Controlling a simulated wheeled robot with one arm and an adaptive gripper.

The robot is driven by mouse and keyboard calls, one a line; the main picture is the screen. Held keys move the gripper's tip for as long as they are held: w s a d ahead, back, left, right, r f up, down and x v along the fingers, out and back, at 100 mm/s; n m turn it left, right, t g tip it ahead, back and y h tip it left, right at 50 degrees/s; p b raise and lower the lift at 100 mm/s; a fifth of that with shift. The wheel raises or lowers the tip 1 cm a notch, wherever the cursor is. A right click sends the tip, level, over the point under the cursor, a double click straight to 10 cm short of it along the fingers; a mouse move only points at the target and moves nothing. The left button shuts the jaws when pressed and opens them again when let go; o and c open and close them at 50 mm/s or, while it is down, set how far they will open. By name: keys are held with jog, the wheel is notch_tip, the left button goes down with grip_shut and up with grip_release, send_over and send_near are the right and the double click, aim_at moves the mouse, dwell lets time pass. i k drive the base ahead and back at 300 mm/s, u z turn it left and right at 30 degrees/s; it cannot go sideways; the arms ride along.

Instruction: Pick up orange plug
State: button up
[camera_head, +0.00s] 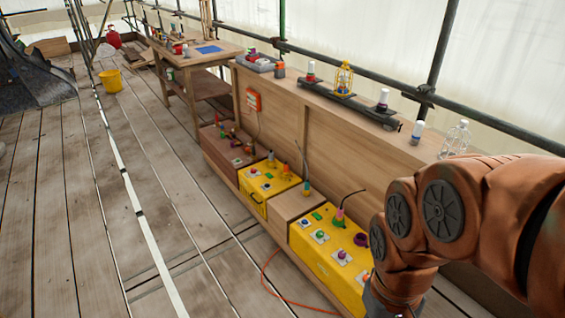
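A small upright orange piece (285,168), which looks like the orange plug, stands on the farther yellow box (256,190) among other small coloured pieces. It is too small to make out its shape or how it sits. My copper-coloured arm fills the right side and reaches down to the bottom edge, beside the nearer yellow box (312,262). My gripper's fingers do not show; the arm's end is cut off or hidden at the bottom.
A wooden panel with a top shelf (300,92) backs the boxes and carries a dark tray (345,104) and bottles. An orange cable (275,290) lies on the plank floor. A yellow bucket (111,80) stands far left. The left floor is mostly clear.

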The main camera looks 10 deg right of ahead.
aim_at(285, 172)
jog(key=u, duration=0.2)
jog(key=i, duration=1.1)
jog(key=u, duration=0.95)
jog(key=i, duration=1.65)
jog(key=z, duration=0.9)
jog(key=i, duration=0.9)
jog(key=z, duration=0.65)
